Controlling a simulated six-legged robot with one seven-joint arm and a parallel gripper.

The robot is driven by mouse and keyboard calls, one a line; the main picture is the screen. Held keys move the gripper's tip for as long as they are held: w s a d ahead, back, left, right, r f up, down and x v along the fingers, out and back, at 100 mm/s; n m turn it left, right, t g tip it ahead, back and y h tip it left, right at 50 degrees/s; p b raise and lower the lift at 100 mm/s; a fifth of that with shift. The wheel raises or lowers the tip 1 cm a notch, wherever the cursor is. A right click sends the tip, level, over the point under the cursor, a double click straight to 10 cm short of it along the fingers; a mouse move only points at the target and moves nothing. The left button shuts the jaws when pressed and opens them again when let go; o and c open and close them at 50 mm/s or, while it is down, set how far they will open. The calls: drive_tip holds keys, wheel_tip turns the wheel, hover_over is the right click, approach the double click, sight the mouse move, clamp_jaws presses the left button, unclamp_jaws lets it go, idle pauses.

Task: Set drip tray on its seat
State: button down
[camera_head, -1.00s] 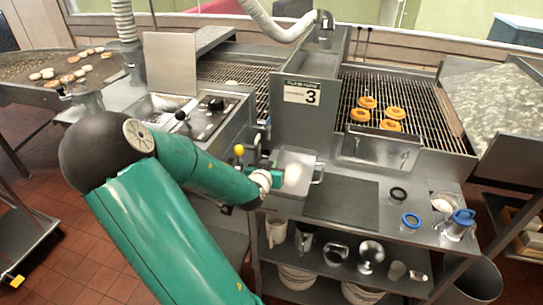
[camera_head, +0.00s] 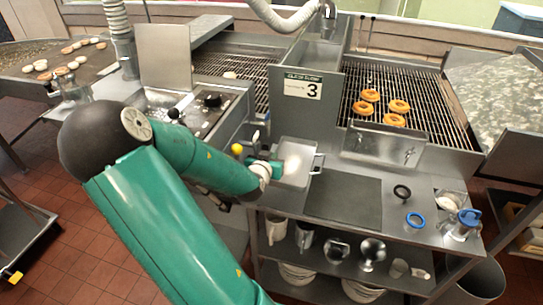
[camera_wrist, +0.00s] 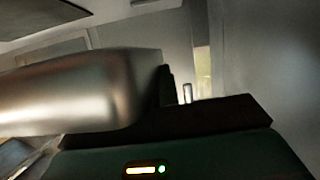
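A shallow grey metal tray (camera_head: 296,160), which looks like the drip tray, is at the counter front, below the sign marked 3. It has a bar handle at its right side. My gripper (camera_head: 272,168) is at its left side, at or against it. In the wrist view a large, rounded, shiny metal part (camera_wrist: 75,92) fills the left, close to a dark finger of my gripper (camera_wrist: 170,88). The fingertips are mostly hidden, so their closure is unclear. I cannot tell whether the tray rests on the counter or hangs just above it. The seat is not clearly distinguishable.
A dark mat (camera_head: 343,200) lies right of the tray. A grill (camera_head: 425,100) with doughnuts stands behind.

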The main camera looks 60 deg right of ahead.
drive_tip(key=shift+f, duration=4.25)
drive_tip(key=shift+f, duration=0.4)
drive_tip(key=c, duration=1.6)
unclamp_jaws()
drive_tip(key=shift+a, duration=0.2)
